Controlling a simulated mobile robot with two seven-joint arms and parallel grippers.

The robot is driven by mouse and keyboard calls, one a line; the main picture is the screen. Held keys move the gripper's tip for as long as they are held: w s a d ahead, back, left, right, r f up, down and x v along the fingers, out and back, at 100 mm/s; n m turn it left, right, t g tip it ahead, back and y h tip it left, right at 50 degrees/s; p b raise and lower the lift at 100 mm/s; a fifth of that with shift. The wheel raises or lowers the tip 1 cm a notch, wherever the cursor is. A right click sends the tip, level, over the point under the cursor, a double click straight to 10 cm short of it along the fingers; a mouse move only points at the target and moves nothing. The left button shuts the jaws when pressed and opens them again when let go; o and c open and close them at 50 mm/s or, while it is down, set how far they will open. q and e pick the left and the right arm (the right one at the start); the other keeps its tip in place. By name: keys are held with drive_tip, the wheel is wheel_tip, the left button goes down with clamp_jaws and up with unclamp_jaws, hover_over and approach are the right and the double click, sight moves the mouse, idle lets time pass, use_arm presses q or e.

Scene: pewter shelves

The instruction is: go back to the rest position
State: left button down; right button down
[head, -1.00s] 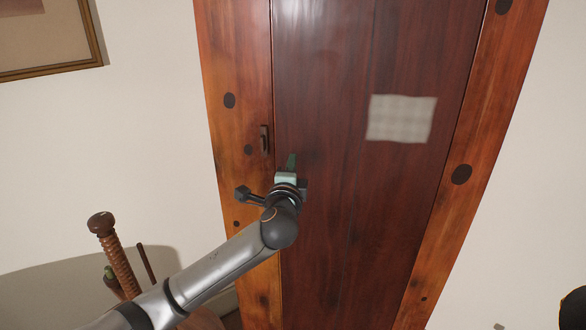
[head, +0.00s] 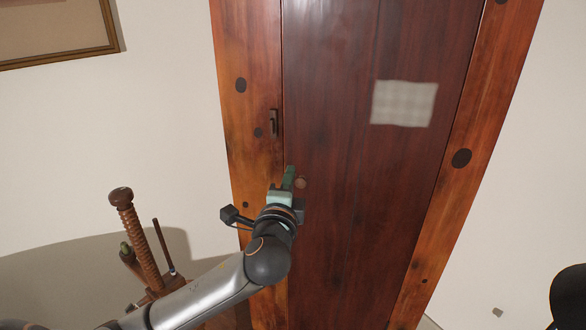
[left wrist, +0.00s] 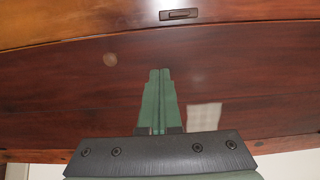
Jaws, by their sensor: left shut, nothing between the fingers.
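My left gripper (head: 288,178) is in front of the tall reddish-brown wooden cabinet (head: 340,210), with its green fingers shut and empty. In the left wrist view the fingers (left wrist: 158,100) lie together over the dark door panel (left wrist: 80,90). A small dark latch (head: 274,122) on the cabinet's lighter frame is above the gripper, apart from it. The latch also shows at the top of the left wrist view (left wrist: 179,14). A round knob (head: 301,183) is on the door just right of the fingertips. My right gripper is not in view.
A turned wooden post (head: 137,238) with other wooden parts stands at lower left, close to my left arm. A framed picture (head: 112,48) hangs on the pale wall. A pale light patch (head: 404,103) shows on the door. A dark rounded thing (head: 570,292) is at lower right.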

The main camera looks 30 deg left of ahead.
use_arm(q)
drive_tip(key=shift+s+d, duration=0.1)
drive_tip(key=shift+s, duration=0.2)
drive_tip(key=s+d+f+n+g+h+p, duration=0.1)
drive_tip(key=s+d+f+g+h, duration=0.2)
drive_tip(key=f, duration=0.7)
drive_tip(key=s+d+f+n+g+h+p, duration=0.1)
drive_tip(key=d+f+h, duration=0.25)
drive_tip(key=f, duration=0.55)
drive_tip(key=s+d+f+n+g+h+p, duration=0.1)
drive_tip(key=s+d+f+n, duration=0.3)
drive_tip(key=s+f, duration=0.4)
drive_tip(key=s+d+f+n+g+h+p, duration=0.1)
drive_tip(key=s+d+f+n, duration=0.3)
drive_tip(key=s+f, duration=0.4)
drive_tip(key=shift+s+f+n+g+h, duration=0.3)
drive_tip(key=shift+s+n+g+h, duration=0.35)
drive_tip(key=shift+s, duration=0.4)
drive_tip(key=shift+d, duration=0.1)
